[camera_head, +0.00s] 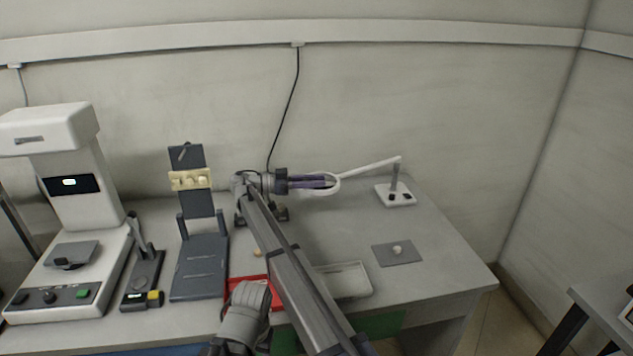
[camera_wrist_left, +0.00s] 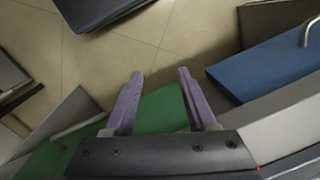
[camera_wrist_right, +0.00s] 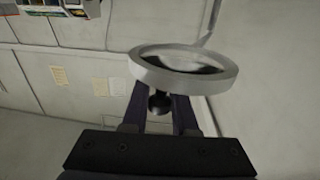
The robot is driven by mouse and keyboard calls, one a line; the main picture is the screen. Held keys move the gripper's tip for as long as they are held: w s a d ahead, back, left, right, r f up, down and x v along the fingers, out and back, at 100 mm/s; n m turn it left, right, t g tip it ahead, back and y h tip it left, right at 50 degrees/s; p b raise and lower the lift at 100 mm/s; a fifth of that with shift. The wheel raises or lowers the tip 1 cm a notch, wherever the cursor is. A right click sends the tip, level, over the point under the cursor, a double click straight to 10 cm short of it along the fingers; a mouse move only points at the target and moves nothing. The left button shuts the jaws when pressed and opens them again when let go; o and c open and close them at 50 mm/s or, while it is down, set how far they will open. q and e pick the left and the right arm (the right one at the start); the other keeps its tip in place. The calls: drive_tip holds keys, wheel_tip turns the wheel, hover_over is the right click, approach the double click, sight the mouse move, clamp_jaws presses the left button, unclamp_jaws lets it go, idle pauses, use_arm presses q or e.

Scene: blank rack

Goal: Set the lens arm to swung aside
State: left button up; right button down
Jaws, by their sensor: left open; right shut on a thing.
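The lens arm (camera_head: 370,166) is a white bar on a short post in a white base (camera_head: 396,196) at the back right of the table. It reaches left and ends in a white lens ring (camera_head: 336,190). My right gripper (camera_head: 326,181) is at the ring. In the right wrist view the ring (camera_wrist_right: 184,67) fills the upper middle, and my right gripper (camera_wrist_right: 160,98) is shut on a dark round knob (camera_wrist_right: 160,103) just below it. My left gripper (camera_wrist_left: 156,74) is open and empty in the left wrist view, over the floor and a green surface.
A grey plate with a small pale knob (camera_head: 384,256) lies in front of the lens base. A pale tray (camera_head: 360,281) and a red tray (camera_head: 236,286) lie near the front edge. A dark stand (camera_head: 200,260), a small control box (camera_head: 140,285) and a white instrument (camera_head: 85,180) stand left.

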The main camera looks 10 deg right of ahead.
drive_tip(key=c, duration=0.7)
unclamp_jaws()
wheel_tip(320, 180, up, 10)
drive_tip(key=p, duration=1)
